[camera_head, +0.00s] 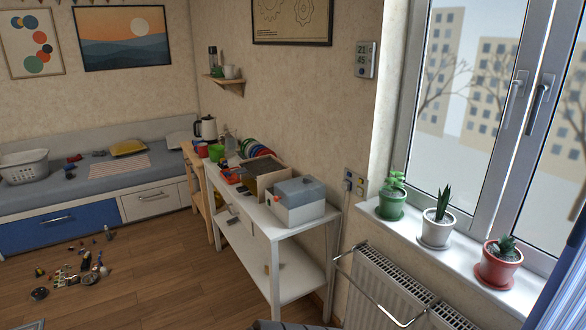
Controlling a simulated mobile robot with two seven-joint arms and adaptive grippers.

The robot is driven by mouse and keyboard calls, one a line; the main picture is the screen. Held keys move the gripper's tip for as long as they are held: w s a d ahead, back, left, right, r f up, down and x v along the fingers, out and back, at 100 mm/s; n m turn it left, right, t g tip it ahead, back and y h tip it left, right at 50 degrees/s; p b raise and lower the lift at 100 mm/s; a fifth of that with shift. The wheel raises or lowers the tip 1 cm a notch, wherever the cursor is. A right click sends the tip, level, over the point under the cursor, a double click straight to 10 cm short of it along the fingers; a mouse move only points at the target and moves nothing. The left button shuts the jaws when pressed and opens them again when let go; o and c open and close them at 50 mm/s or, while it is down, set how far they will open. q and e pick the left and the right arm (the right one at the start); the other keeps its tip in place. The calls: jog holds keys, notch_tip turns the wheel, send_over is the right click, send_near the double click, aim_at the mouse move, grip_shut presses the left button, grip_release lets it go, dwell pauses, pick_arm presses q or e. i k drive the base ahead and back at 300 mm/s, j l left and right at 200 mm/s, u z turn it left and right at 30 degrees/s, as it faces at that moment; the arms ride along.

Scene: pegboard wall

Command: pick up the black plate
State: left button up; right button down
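I cannot make out a black plate with certainty. A row of coloured plates (252,146) stands on edge at the back of the white table (270,226), against the wall. Green, red and blue edges show there, small and partly hidden behind a wooden box (262,165). A dark thing lies at the box, too small to name. Neither of my grippers is clearly in view.
A grey-lidded box (298,200) fills the table's near end. A kettle (206,129) and cups stand behind. Potted plants (438,218) line the windowsill above a radiator (385,290). Small items (85,268) litter the floor at left; the floor between is clear.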

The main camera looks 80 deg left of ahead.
aim_at(255, 167)
jog(key=u, duration=3)
jog(key=z, duration=4)
jog(key=u, duration=3.55)
